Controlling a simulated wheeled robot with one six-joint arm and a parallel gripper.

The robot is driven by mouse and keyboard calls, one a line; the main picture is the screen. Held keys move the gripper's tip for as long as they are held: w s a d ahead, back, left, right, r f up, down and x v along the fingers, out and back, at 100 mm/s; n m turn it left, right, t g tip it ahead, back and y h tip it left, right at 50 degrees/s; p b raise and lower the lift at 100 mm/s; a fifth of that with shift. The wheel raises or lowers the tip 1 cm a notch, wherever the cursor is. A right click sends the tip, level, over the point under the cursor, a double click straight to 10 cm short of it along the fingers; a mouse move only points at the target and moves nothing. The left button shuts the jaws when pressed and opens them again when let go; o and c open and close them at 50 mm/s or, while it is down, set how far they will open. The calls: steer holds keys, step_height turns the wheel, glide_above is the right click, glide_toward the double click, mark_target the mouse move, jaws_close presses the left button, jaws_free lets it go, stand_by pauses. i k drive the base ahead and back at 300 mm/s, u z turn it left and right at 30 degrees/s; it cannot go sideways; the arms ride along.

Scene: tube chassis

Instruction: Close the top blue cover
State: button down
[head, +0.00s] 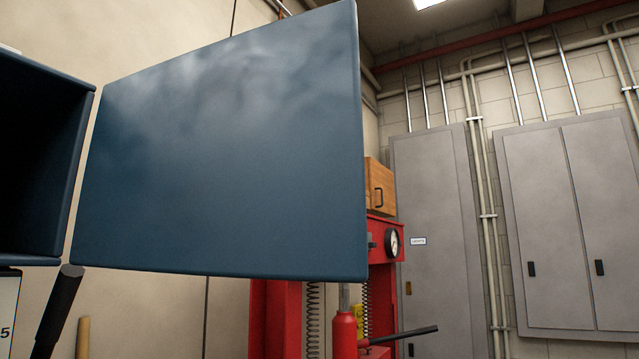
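The blue cover (225,160) is a large flat panel that fills the left and middle of the head view. It stands swung open, with its left edge beside the dark open front of a blue box (78,175) at the far left. The inside of the box is in deep shadow, and no contents can be made out. My gripper is not in view.
A red press (280,315) with a gauge (393,243) and a black lever (405,336) stands behind the cover. A wooden box (380,187) sits on top. Grey cabinets (572,220) line the right wall. A dark handle (60,305) is below the blue box.

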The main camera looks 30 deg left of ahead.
mark_target(241, 156)
steer(key=i, duration=2.65)
steer(key=u, duration=5.1)
steer(key=k, duration=0.65)
steer(key=z, duration=0.8)
